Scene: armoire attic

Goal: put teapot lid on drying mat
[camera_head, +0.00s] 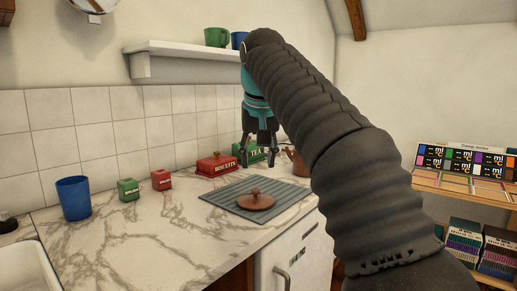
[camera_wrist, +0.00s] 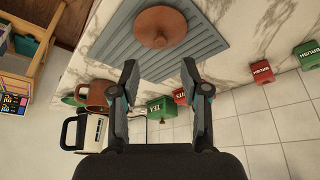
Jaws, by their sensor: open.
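The teapot lid (camera_head: 255,200) is brown and round with a small knob. It lies on the grey-blue ribbed drying mat (camera_head: 290,196) on the marble counter. The lid (camera_wrist: 160,27) and the mat (camera_wrist: 205,42) also show at the top of the wrist view. My gripper (camera_head: 258,158) points down above the back of the mat, behind and higher than the lid. In the wrist view my gripper (camera_wrist: 160,75) has its fingers spread with nothing between them, apart from the lid. The brown teapot (camera_head: 295,158) stands behind the mat, partly hidden by my arm.
A red biscuits tin (camera_head: 215,164) and a green tea tin (camera_head: 250,153) stand by the tiled wall. Small red (camera_head: 161,180) and green (camera_head: 128,189) tins and a blue cup (camera_head: 74,198) are farther left. A white kettle (camera_wrist: 85,131) is near the teapot. The counter's front is clear.

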